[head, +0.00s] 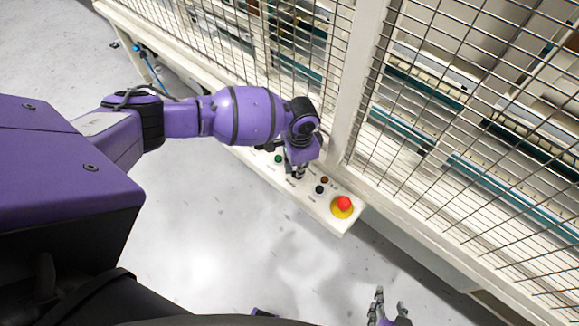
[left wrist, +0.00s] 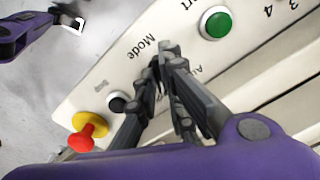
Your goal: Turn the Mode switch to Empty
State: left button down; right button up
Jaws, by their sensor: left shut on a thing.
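The control panel (head: 325,213) is a pale box on the fence's lower rail. In the left wrist view, the word Mode (left wrist: 136,47) is printed on it beside my fingers. My left gripper (head: 297,173) points down at the panel, between the green button and a black knob. In the left wrist view, my left gripper (left wrist: 165,62) is shut at the Mode label, on the Mode switch, which the fingers hide. The switch's setting cannot be read; a label beginning "Au" is partly covered. My right gripper (head: 388,310) is open and empty at the bottom edge, away from the panel.
A green button (left wrist: 215,23) is near my left fingers. On the other side are a black knob (left wrist: 118,101) and a red emergency stop (head: 344,203) on a yellow base. Wire mesh fence (head: 470,130) stands behind the panel. The floor (head: 210,230) in front is clear.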

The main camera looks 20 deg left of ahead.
pick_arm(q)
jog(key=shift+m, duration=1.1)
jog(key=c, duration=1.9)
grip_release()
jog(key=shift+o, duration=0.2)
notch_tip(320, 180, up, 12)
